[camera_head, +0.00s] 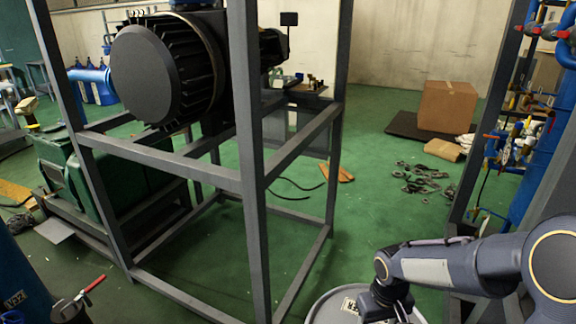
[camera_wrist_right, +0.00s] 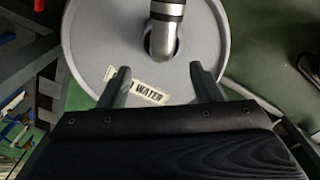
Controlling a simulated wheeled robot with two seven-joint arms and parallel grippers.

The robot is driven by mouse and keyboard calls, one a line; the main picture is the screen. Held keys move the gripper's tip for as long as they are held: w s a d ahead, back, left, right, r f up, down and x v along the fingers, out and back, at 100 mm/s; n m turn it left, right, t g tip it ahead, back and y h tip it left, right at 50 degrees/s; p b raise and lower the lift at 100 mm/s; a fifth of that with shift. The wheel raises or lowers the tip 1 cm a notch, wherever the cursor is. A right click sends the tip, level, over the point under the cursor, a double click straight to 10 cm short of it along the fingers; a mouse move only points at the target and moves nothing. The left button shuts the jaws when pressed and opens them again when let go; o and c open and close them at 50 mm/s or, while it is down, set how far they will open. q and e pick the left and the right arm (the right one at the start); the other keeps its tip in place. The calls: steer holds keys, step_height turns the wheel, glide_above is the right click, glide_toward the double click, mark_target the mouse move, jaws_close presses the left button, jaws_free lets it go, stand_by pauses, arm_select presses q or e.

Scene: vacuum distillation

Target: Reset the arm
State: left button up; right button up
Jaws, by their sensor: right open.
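My right arm (camera_head: 455,262) comes in from the right in the head view, bent downward over a round pale drum (camera_head: 328,307) at the bottom edge. In the right wrist view my right gripper (camera_wrist_right: 159,70) is open, with its two dark fingers apart and nothing between them. Beyond the fingers is the top of the pale drum (camera_wrist_right: 90,50), with a label reading "WATER" (camera_wrist_right: 148,93) and a bent metal pipe (camera_wrist_right: 163,38). I cannot tell whether the fingers touch the drum. My left gripper is not in view.
A grey metal frame (camera_head: 254,200) with a large black motor (camera_head: 150,75) stands left of the arm. Blue pipework (camera_head: 540,150) stands at the right. A cardboard box (camera_head: 447,105) and scattered metal parts (camera_head: 420,178) lie farther back. Green floor (camera_head: 370,220) between is mostly clear.

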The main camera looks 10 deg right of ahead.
steer(key=s+a+r+m+t+y+p, duration=0.1)
steer(key=s+r+p, duration=0.3)
steer(key=s+r, duration=0.4)
steer(key=s+a+r+m+t+y+p, duration=0.1)
steer(key=s+a+r+t+y+p, duration=0.1)
steer(key=s+r, duration=0.6)
step_height(320, 180, up, 6)
steer(key=a+t+p, duration=0.1)
steer(key=t+p, duration=0.1)
steer(key=shift+y+p, duration=0.4)
